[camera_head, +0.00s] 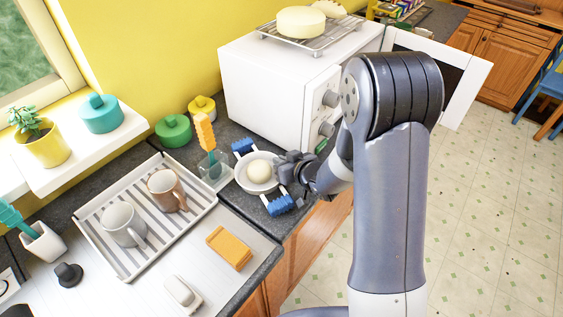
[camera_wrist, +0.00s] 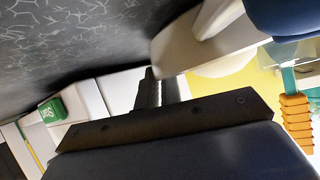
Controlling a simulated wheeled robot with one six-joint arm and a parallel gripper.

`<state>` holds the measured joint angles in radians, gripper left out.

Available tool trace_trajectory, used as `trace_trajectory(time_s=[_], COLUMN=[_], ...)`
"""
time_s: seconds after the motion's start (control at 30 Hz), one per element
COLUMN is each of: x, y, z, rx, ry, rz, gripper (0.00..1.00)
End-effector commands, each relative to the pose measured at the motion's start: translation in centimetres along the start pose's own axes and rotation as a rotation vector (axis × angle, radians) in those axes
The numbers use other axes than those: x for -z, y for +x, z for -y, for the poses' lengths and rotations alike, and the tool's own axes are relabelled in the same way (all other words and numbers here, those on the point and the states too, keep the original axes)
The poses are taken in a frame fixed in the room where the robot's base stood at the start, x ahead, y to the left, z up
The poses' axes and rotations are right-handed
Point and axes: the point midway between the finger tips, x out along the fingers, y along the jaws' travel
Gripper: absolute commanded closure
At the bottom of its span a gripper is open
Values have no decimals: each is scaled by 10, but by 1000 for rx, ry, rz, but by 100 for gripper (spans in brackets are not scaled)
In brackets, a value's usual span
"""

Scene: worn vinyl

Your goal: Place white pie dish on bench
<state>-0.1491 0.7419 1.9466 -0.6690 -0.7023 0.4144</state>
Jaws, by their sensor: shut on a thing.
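The white pie dish (camera_head: 243,178) is on or just above the dark counter, left of the microwave; I cannot tell if it is lifted. A round cream-coloured thing (camera_head: 258,171) lies in it. Blue ridged pieces (camera_head: 279,205) sit at its far and near sides. My gripper (camera_head: 283,168) reaches in from the right and is shut on the dish's right rim; its fingertips are partly hidden. In the wrist view, a dark finger lies close to a pale curved surface (camera_wrist: 205,45), which looks like the dish. The dark bench (camera_head: 229,132) runs along the wall.
A white microwave (camera_head: 262,78) with its door (camera_head: 470,80) open stands behind. A glass with an orange-handled brush (camera_head: 205,133) is close left of the dish. A rack (camera_head: 125,262) holds two mugs. An orange sponge (camera_head: 229,249) lies nearer. Free counter is narrow.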

Motion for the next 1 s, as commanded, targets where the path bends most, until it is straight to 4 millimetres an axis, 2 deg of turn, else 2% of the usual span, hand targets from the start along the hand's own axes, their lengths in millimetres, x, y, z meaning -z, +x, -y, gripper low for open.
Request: trace_trajectory(time_s=[0.23, 0.27, 0.5, 0.8, 1.0], x=[-3, -4, -4, -3, -3], y=[1, 1, 1, -1, -21], z=[0, 0, 0, 0, -1], rx=[0, 0, 0, -1, -2], ry=[-4, -4, -3, -3, -3], rz=[4, 6, 5, 3, 2], gripper=[100, 93, 73, 72, 72])
